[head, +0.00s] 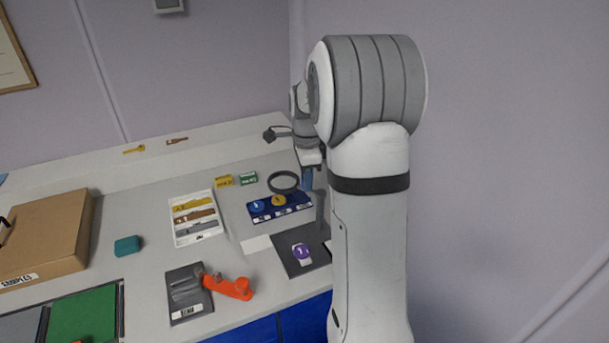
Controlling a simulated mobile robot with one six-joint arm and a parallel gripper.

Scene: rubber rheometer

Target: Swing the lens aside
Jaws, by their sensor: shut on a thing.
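The lens (283,181) is a round magnifier with a dark ring, seen in the head view above the bench, behind the blue tray. A grey post (320,205) stands to its right, partly hidden by my arm. My gripper (307,181) points down at the right edge of the lens ring and is shut on the lens there. The exact grip is small and partly hidden by my own arm. A dark mat (284,262) with a purple-topped piece (300,251) on it lies in front, not under the ring.
The blue tray (262,215) holds a blue and a yellow disc. A cardboard box (50,232) stands far left.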

